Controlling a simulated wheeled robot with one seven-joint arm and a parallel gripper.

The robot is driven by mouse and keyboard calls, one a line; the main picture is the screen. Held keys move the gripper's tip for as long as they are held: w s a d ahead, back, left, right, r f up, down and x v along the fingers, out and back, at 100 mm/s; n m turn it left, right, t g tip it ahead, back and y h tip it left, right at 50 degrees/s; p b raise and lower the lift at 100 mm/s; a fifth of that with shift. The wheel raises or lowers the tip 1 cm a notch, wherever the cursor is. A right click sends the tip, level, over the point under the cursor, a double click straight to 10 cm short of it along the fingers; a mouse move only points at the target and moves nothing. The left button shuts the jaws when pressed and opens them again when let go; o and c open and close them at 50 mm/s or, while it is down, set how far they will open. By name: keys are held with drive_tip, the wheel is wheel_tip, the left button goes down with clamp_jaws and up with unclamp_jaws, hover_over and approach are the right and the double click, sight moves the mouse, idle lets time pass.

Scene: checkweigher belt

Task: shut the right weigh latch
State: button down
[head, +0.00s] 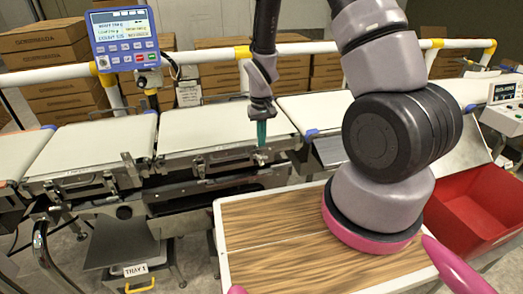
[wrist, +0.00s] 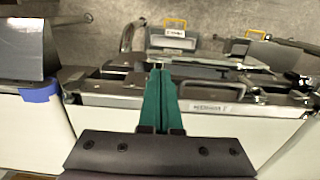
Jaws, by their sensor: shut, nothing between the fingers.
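My gripper (head: 262,132) hangs at the front right corner of the middle belt section (head: 225,128), with its teal fingers shut and empty, pointing down. The right weigh latch (head: 258,157) appears as small metal hardware on the front rail, right by the fingertips. I cannot tell whether the fingers touch it or how far it is open. In the wrist view, the shut fingers (wrist: 160,75) reach over the front rail and hide part of the hardware there. A similar latch (head: 130,168) stands at the left end of the section, with an upright lever.
A wood-topped table (head: 270,225) stands in front, below my arm. A red bin (head: 485,205) is at the right. A blue display panel (head: 125,38) is mounted at the back left. A tray (head: 135,278) sits low at the left. White and yellow rails run behind the belts.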

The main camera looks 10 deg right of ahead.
drive_tip(key=shift+f, duration=2.35)
drive_tip(key=shift+s, duration=0.1)
